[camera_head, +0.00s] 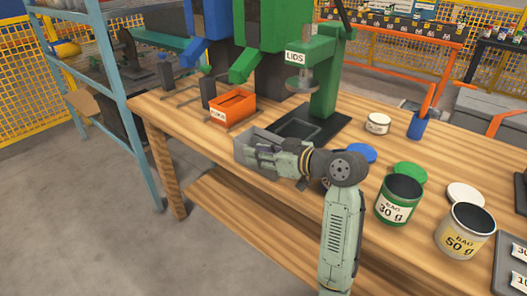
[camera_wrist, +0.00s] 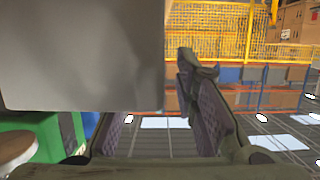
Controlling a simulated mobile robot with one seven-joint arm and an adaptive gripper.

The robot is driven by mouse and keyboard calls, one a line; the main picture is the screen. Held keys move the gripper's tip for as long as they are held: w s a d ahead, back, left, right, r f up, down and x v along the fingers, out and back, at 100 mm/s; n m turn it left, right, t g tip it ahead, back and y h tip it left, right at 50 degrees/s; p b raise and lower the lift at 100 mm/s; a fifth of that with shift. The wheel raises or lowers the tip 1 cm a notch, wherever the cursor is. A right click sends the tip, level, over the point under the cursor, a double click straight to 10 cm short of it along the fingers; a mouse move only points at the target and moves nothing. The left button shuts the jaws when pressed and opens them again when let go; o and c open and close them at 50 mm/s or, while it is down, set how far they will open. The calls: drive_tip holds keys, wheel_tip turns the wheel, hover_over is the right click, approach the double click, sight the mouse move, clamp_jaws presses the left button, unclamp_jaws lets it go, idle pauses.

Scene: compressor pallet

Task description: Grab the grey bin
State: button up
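The grey bin (camera_head: 243,151) is at the front edge of the wooden workbench, right of the orange bin, partly hidden by my gripper. My gripper (camera_head: 266,156) is right at the bin, overlapping its near right side in the head view. In the wrist view, a large plain grey surface, apparently the grey bin (camera_wrist: 75,55), fills the upper left very close up and covers the tip of one finger. The fingers of my gripper (camera_wrist: 158,100) stand apart with a gap between them. The other finger shows free, with no clear contact on the bin.
An orange bin (camera_head: 232,106) stands behind left. A green press marked LIDS (camera_head: 325,75) rises behind. The green can (camera_head: 397,200), yellow can (camera_head: 465,231), blue lid (camera_head: 361,153) and blue cup (camera_head: 417,126) are to the right. A blue rack post (camera_head: 130,120) stands left.

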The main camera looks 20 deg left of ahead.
drive_tip(key=shift+x, duration=1.25)
drive_tip(key=shift+c, duration=0.4)
clamp_jaws()
